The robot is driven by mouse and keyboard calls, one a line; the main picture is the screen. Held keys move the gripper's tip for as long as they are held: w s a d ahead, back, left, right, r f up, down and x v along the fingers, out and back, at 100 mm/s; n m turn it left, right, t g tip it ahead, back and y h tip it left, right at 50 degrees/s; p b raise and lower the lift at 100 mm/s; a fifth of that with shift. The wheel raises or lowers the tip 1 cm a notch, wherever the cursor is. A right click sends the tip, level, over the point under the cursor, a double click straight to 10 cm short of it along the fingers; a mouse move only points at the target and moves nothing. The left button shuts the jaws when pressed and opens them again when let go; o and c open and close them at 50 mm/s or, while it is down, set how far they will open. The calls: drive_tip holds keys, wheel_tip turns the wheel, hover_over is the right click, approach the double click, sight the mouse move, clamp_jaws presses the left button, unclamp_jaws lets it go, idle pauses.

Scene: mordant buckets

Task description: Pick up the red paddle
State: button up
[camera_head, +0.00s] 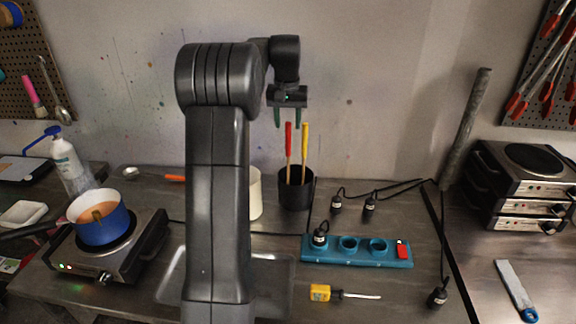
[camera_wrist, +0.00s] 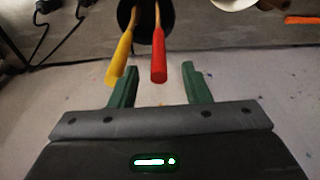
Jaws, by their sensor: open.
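The red paddle (camera_head: 289,142) stands handle up in a black cup (camera_head: 296,195), and its lower end is hidden inside. A yellow-handled paddle (camera_head: 305,142) stands beside it on the right in the head view. My gripper (camera_head: 288,118) is open and empty, just above the handle tops. In the wrist view the red paddle (camera_wrist: 158,55) points between the two green fingers of my gripper (camera_wrist: 157,85). The yellow paddle (camera_wrist: 122,58) is close to the left finger there. I cannot tell whether it touches.
A cream container (camera_head: 256,194) stands left of the cup, partly behind my arm. A teal power strip (camera_head: 356,250) with black plugs lies in front. A blue pot (camera_head: 102,229) sits on a hot plate at left. Stacked hot plates (camera_head: 525,180) are at right.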

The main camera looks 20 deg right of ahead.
drive_tip(key=p, duration=0.1)
hover_over(288, 154)
drive_tip(key=f, duration=0.3)
drive_tip(key=w+f, duration=0.1)
drive_tip(key=f, duration=0.1)
drive_tip(key=shift+d, duration=0.25)
drive_tip(key=shift+s+r, duration=0.1)
clamp_jaws()
wheel_tip(288, 154, up, 18)
idle(0.3)
drive_tip(key=shift+r+p, duration=0.15)
drive_tip(key=shift+p, duration=0.45)
